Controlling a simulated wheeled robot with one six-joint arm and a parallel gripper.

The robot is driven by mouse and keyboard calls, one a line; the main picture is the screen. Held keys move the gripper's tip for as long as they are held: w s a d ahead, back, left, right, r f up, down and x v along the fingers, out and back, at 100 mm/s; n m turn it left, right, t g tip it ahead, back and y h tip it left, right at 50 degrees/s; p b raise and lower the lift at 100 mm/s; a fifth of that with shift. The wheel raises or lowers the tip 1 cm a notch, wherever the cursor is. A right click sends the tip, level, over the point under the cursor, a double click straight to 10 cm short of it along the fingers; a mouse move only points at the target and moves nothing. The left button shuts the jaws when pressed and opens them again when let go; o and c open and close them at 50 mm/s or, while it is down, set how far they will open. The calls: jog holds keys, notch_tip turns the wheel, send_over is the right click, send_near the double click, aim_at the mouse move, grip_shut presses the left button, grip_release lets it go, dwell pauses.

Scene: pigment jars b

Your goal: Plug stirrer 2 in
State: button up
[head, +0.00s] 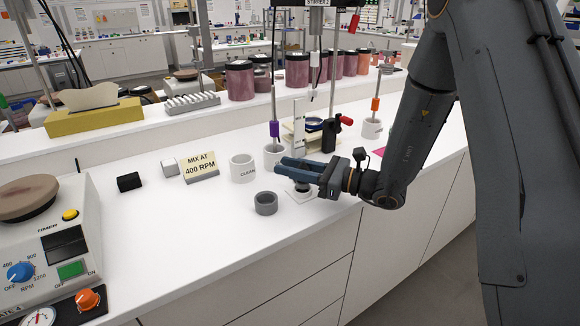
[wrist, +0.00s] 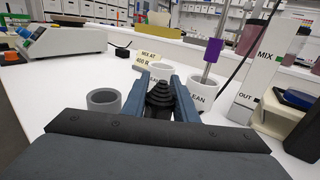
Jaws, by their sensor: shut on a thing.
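My gripper (head: 285,167) reaches left, low over the white bench. In the wrist view its two blue fingers (wrist: 157,80) are closed on a black ribbed, tapering piece (wrist: 158,98), which looks like a plug. In the head view the black piece (head: 302,187) shows under the fingers, over a small white square plate (head: 298,197) on the bench. I cannot tell whether it is seated in the plate or just above it; its lower end is hidden. The stirrer 2 label (head: 316,3) is at the top of the head view, on the stirrer unit behind the gripper.
A grey ring-shaped cup (head: 265,204) stands left of the plate. White mugs (head: 242,168) and (head: 272,155) stand behind; a purple-collared rod (head: 274,128) goes into one.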

jog(key=shift+f+b, duration=0.55)
jog(key=shift+f, duration=0.4)
jog(key=o, duration=1.1)
jog(key=b+v, duration=0.1)
jog(key=v, duration=0.7)
jog(key=shift+b, duration=0.3)
